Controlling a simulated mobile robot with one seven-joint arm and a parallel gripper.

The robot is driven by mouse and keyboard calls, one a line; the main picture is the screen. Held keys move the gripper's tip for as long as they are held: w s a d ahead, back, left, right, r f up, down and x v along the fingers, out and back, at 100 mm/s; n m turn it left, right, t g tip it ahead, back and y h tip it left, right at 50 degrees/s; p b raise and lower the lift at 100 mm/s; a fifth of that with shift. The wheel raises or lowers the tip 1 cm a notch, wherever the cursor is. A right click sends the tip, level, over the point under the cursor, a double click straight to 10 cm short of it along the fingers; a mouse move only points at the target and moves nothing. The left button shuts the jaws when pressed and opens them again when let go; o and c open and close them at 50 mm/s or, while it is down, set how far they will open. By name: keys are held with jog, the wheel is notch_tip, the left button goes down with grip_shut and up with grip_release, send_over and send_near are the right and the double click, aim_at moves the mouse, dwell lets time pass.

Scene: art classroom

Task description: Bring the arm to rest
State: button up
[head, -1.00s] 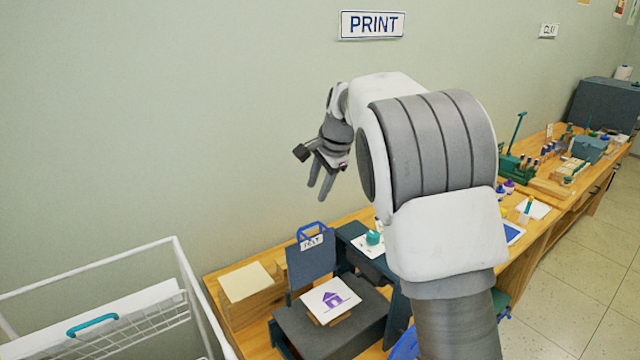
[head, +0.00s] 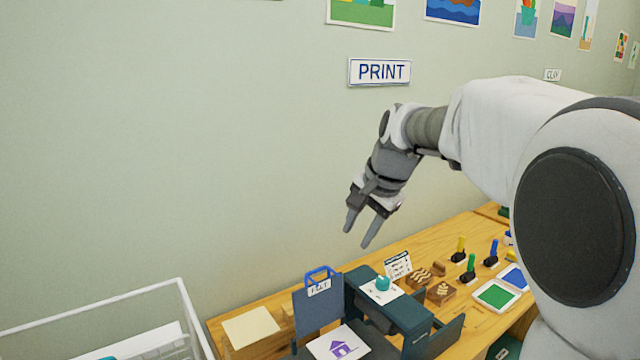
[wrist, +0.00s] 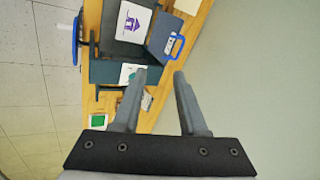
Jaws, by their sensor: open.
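My gripper (head: 356,232) is in the air above the print table, in front of the wall and below the PRINT sign. Its two fingers are apart with nothing between them, and they point down. The wrist view shows the same open fingers (wrist: 161,75) over the table. My arm is bent, with its large links filling the right side of the head view.
A white wire rack (head: 90,308) stands at left. The wall area left of the gripper is clear.

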jog(key=s+d+f+n, duration=0.2)
jog(key=s+n, duration=0.1)
jog(key=s, duration=0.6)
jog(key=s+d+f+n+h+b, duration=0.1)
jog(key=s+d+f+n, duration=0.1)
jog(key=s, duration=0.7)
jog(key=s+d+f+n+t+h+b, duration=0.1)
jog(key=s+d+f+n, duration=0.1)
jog(key=s, duration=0.8)
jog(key=shift+d+f+n, duration=0.25)
jog(key=shift+f+n, duration=0.5)
jog(key=shift+n, duration=0.05)
